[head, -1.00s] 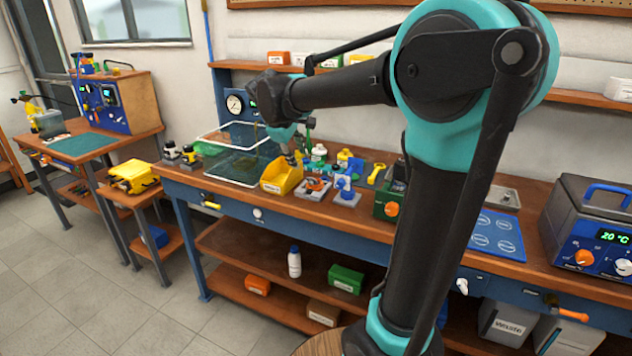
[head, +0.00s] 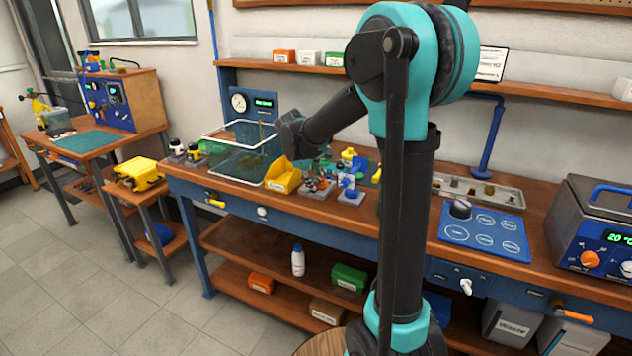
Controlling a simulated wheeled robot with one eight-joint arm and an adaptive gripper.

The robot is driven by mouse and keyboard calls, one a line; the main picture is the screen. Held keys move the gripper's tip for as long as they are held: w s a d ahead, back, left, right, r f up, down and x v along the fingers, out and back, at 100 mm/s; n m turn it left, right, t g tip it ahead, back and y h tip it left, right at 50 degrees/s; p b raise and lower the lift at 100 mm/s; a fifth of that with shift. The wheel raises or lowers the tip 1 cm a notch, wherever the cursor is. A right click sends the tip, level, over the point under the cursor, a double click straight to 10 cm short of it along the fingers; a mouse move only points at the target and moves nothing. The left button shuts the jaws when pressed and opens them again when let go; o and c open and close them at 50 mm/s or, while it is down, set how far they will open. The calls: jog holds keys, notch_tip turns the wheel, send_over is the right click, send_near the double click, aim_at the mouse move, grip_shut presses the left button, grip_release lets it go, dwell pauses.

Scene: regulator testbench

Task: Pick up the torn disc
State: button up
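I cannot make out the torn disc; nothing in the head view is clear enough to name as it. My gripper (head: 318,168) is at the end of my bent arm, low over the workbench (head: 390,262). It is among small parts just right of the yellow bin (head: 282,177). Its fingers are small and blend with the parts behind, so their opening and any held thing cannot be told. An orange and grey fixture (head: 317,187) and a blue fixture (head: 350,188) stand below and right of it.
A clear wire-rimmed tank (head: 238,165) and a gauge panel (head: 250,112) stand left of my gripper. My upright arm hides part of the bench. To its right are a blue mat with circles (head: 485,234), a grey tray (head: 465,185) and a heater box (head: 600,235).

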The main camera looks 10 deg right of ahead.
jog(key=shift+f, duration=0.15)
grip_shut()
dwell(0.4)
